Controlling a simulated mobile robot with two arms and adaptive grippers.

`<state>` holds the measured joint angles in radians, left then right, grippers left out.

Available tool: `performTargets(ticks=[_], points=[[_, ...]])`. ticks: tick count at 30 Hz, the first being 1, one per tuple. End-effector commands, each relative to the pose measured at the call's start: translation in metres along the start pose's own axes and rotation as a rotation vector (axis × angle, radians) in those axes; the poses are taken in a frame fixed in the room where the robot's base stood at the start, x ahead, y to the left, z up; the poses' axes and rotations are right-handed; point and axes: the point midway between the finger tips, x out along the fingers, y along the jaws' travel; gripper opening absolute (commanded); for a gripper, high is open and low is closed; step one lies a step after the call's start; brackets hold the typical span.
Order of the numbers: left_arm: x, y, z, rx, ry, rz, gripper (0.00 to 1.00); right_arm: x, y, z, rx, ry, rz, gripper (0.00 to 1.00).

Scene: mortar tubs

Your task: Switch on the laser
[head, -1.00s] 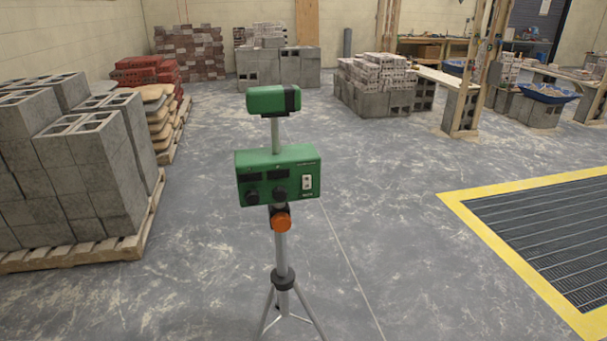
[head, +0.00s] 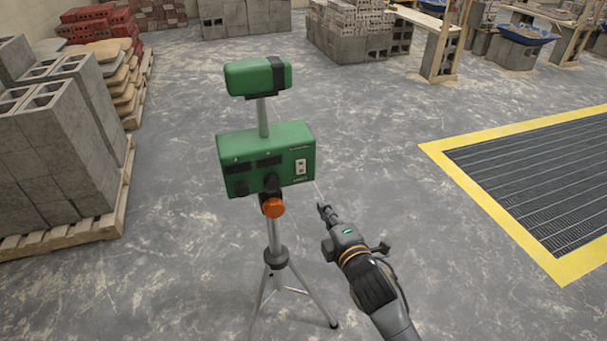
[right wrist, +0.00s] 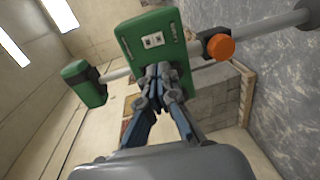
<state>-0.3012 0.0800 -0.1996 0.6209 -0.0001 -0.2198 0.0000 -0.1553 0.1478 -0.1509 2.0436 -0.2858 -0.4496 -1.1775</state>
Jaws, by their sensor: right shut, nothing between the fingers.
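The laser is a green control box (head: 266,160) on a tripod, with a smaller green head (head: 258,77) on a post above it. A white switch plate (head: 300,167) sits at the right of the box's front, beside dark knobs and dark display windows. In the right wrist view the switch plate (right wrist: 153,40) shows on the box (right wrist: 150,50), just beyond the fingertips. My right gripper (head: 324,209) is shut and empty, below and to the right of the box. It also shows in the right wrist view (right wrist: 157,75), overlapping the box's edge. My left gripper is not in view.
An orange knob (head: 272,207) and tripod legs (head: 276,262) are below the box. A pallet of grey blocks (head: 55,140) stands at the left. A yellow-framed floor grate (head: 440,156) lies at the right. Floor around the tripod is clear.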

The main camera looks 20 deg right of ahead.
Motion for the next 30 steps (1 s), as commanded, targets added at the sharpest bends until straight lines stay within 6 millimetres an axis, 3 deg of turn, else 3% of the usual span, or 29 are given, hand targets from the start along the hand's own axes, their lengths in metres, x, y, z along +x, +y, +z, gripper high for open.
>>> performTargets(ticks=[8, 24, 30], points=[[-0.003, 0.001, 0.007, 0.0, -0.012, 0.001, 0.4, 0.008, 0.0, 0.0, 0.003, 0.0, -0.001, 0.0], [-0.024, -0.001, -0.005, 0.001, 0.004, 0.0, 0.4, 0.105, 0.002, 0.0, 0.004, 0.0, -0.002, 0.0], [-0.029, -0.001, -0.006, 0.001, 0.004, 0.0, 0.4, 0.129, 0.001, 0.0, 0.005, 0.0, -0.002, 0.0]])
